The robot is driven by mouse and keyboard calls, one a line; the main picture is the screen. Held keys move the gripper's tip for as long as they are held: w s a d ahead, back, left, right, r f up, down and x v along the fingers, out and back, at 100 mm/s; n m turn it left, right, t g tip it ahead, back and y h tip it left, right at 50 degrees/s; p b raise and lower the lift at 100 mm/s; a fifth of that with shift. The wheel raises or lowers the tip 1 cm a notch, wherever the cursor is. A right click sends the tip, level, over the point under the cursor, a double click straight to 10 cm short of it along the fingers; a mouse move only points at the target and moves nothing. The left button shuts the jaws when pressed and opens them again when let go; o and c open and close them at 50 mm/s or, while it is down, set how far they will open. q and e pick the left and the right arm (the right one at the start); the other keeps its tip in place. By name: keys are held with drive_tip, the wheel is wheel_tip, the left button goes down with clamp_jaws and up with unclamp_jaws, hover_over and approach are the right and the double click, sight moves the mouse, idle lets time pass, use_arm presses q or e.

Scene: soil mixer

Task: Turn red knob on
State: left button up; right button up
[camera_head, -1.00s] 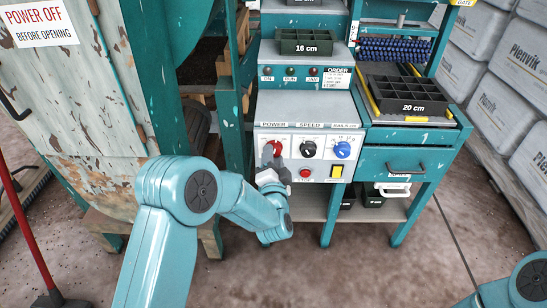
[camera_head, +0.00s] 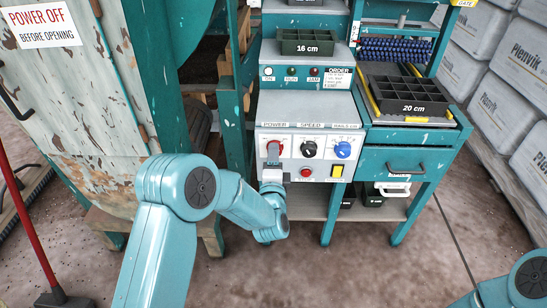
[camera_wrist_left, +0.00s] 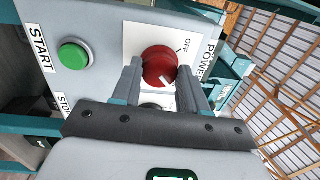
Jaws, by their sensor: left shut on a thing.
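The red knob (camera_head: 273,146) sits at the left of the white control panel under the POWER label. In the left wrist view the red knob (camera_wrist_left: 158,62) is between the two fingers of my left gripper (camera_wrist_left: 160,72), which is shut on it. Its white pointer mark faces the lower right there, turned away from the printed OFF label (camera_wrist_left: 192,44). In the head view my left gripper (camera_head: 272,160) covers the lower part of the knob. My right gripper is not in view; only a piece of my right arm shows at the lower right.
A black knob (camera_head: 308,148) and a blue knob (camera_head: 342,150) stand right of the red one. Below are a red button (camera_head: 306,172) and a yellow switch (camera_head: 337,171). A green button (camera_wrist_left: 74,54) shows in the wrist view. A drawer unit (camera_head: 405,162) stands right.

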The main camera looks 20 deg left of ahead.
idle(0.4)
use_arm(q)
drive_tip(key=o, duration=1)
drive_tip(key=shift+o, duration=0.2)
drive_tip(key=shift+s, duration=0.1)
drive_tip(key=p+v, duration=0.2)
drive_tip(key=v, duration=1.4)
drive_tip(key=shift+s, duration=0.1)
